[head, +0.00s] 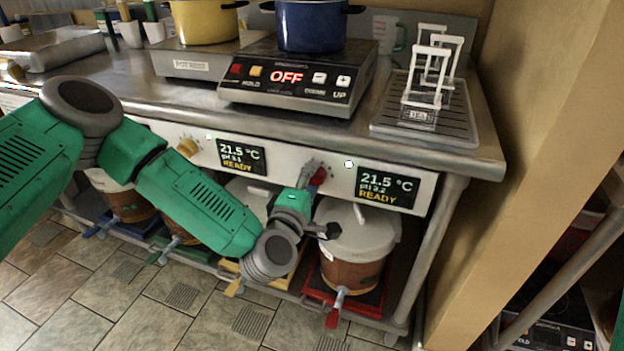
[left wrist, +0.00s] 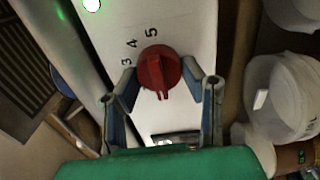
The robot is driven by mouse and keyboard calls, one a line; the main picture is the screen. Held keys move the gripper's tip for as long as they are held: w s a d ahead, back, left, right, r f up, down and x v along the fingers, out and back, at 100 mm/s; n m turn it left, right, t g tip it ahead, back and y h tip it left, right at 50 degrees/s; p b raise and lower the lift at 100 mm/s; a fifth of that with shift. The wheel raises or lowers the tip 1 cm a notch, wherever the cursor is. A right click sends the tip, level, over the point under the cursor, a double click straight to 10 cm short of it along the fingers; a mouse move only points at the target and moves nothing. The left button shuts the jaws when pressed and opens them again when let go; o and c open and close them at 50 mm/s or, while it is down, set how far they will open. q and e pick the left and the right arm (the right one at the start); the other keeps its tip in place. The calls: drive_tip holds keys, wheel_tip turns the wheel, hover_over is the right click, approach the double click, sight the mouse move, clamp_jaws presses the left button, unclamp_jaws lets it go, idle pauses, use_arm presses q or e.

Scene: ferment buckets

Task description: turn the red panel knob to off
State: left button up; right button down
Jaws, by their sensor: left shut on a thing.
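The red panel knob (head: 319,175) sits on the white front panel under the counter, between two displays, mostly hidden by my gripper in the head view. In the left wrist view the red knob (left wrist: 158,72) shows from the front, with the numbers 3, 4 and 5 beside it and a ridge across its face. My left gripper (head: 311,178) is at the panel, its fingers on both sides of the knob and shut on it. Its fingers also show in the left wrist view (left wrist: 160,80). My right gripper is not in view.
A yellow knob (head: 188,147) is farther left on the panel. Both displays, left (head: 241,157) and right (head: 387,187), read 21.5 °C and READY. A lidded bucket (head: 352,245) stands below the red knob. A cooktop (head: 298,78) reading OFF carries a blue pot (head: 310,27).

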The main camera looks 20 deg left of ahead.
use_arm(q)
drive_tip(key=o, duration=1.1)
drive_tip(key=shift+f, duration=0.1)
drive_tip(key=shift+s, duration=0.2)
drive_tip(key=s, duration=1.1)
drive_tip(key=shift+s+a, duration=0.25)
drive_tip(key=shift+a, duration=0.05)
drive_tip(key=shift+d+f, duration=0.1)
